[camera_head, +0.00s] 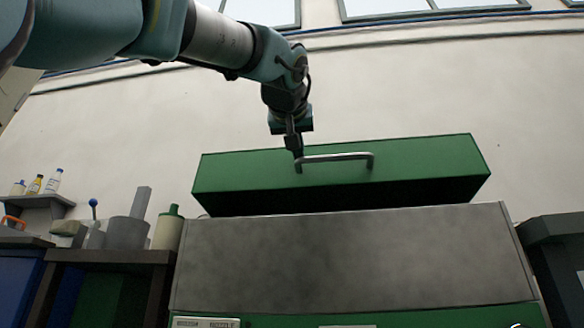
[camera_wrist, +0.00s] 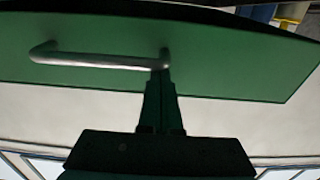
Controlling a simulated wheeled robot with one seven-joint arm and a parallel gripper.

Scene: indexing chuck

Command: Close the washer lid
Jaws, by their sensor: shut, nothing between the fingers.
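The washer lid (camera_head: 420,165) is a green box-like cover standing raised above the grey washer body (camera_head: 350,260), with a dark gap under its front edge. A metal bar handle (camera_head: 337,157) runs across its front face. My gripper (camera_head: 297,152) is shut and empty at the left end of the handle in the head view. In the wrist view, the lid (camera_wrist: 230,60) spans the picture, and the handle (camera_wrist: 95,60) ends at the tips of my gripper (camera_wrist: 162,72). I cannot tell whether the fingertips touch the handle.
At the left, a dark bench (camera_head: 110,257) holds grey cylinders and a green-capped bottle (camera_head: 168,228). A small shelf (camera_head: 38,201) with bottles is behind it. A dark cabinet (camera_head: 555,228) stands close on the right.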

